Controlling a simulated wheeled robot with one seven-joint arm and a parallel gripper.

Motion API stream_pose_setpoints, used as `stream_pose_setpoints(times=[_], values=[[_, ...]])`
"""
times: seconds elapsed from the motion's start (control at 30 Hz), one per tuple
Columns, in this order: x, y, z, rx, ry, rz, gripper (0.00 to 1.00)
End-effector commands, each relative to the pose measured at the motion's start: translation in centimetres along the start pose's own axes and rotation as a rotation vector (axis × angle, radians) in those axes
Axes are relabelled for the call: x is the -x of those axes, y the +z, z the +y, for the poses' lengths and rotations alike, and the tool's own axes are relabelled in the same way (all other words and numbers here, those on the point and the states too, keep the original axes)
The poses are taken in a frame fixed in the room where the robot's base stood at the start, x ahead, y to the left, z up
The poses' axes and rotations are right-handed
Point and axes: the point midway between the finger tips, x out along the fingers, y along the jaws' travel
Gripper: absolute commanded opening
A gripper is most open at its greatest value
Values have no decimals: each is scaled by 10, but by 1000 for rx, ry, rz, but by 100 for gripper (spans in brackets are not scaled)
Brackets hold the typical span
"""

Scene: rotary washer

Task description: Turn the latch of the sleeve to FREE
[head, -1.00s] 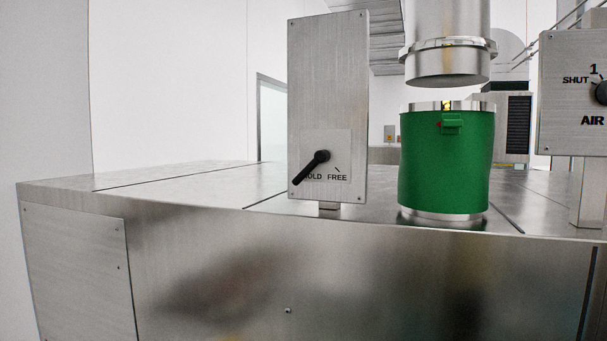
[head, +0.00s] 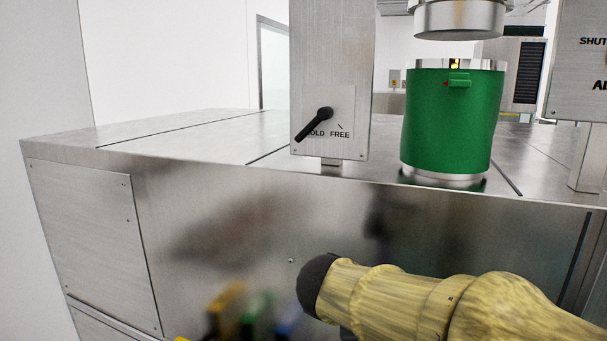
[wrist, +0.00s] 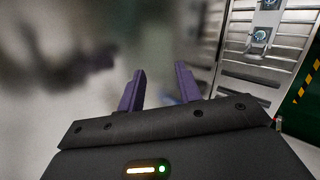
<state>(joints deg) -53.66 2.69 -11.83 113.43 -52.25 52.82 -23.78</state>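The latch is a black lever (head: 314,123) on a grey metal panel (head: 333,60). It points down and left and covers the start of the label ending "OLD"; the word FREE and a small tick mark show to its right. The green sleeve (head: 448,125) stands right of the panel, below a metal cylinder, with a small green tab and red mark near its top. My gripper (wrist: 160,70) shows only in the wrist view, with its two purple fingers apart and nothing between them. The latch and sleeve cannot be made out in the wrist view.
The panel and sleeve stand on a steel cabinet (head: 200,135), whose top is clear on the left. A metal cylinder (head: 458,18) hangs above the sleeve. A box marked SHUT (head: 590,75) stands at right. My yellow arm crosses the lower right, before the cabinet's front.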

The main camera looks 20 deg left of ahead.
Motion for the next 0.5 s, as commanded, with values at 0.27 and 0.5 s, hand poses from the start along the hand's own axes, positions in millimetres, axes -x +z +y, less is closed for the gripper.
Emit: stream_pose_setpoints(times=[0.27, 0.5], values=[[129, -46, 94, 313, 388, -77, 35], [255, -64, 143, 421, 693, -179, 35]])
